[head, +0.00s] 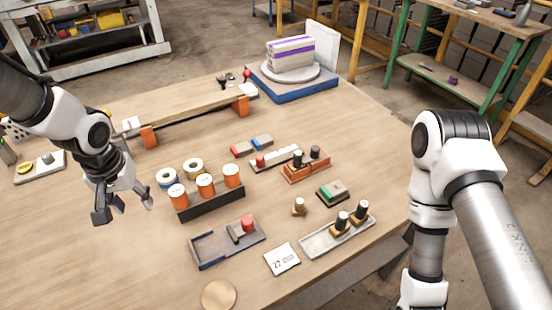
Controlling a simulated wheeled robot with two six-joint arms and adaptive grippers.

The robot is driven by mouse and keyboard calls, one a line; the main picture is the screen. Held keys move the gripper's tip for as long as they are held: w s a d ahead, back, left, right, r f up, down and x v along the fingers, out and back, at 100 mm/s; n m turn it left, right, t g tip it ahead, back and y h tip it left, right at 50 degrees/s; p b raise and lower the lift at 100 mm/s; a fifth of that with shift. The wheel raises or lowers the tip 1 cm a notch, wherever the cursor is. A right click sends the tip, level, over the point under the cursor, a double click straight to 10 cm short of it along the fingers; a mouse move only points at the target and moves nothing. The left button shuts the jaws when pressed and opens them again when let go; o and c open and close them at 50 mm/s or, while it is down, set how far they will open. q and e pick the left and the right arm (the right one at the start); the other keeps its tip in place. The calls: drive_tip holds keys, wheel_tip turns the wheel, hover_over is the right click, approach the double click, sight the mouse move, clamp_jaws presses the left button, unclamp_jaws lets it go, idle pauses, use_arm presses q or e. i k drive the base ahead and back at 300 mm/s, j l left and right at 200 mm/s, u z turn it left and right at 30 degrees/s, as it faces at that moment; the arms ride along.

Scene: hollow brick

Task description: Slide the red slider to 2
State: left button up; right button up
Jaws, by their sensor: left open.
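A grey tray (205,251) near the table's front holds a dark block with a red knob (248,224) at its right end. A pale strip (283,157) farther back has a small red knob (260,161) at its left end. I cannot tell which is the red slider, and no numbered scale is readable. My left gripper (125,208) is open and empty above the table, left of both and apart from them. My right arm comes in at the right, but its gripper is out of the picture.
A dark rack (212,205) with orange cylinders stands between my left gripper and the strip. A white card (282,259), a pale tray (319,242) with dark-topped pegs and a round disc (219,295) lie near the front. The table's left front is clear.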

sight(260, 164)
drive_tip(key=i+l, duration=0.15)
drive_tip(key=l, duration=0.2)
drive_tip(key=i+l, duration=0.1)
drive_tip(key=l, duration=0.25)
drive_tip(key=i+l, duration=0.15)
drive_tip(key=l, duration=0.2)
drive_tip(key=i+l, duration=0.15)
drive_tip(key=l, duration=0.15)
drive_tip(key=k+l+z, duration=0.05)
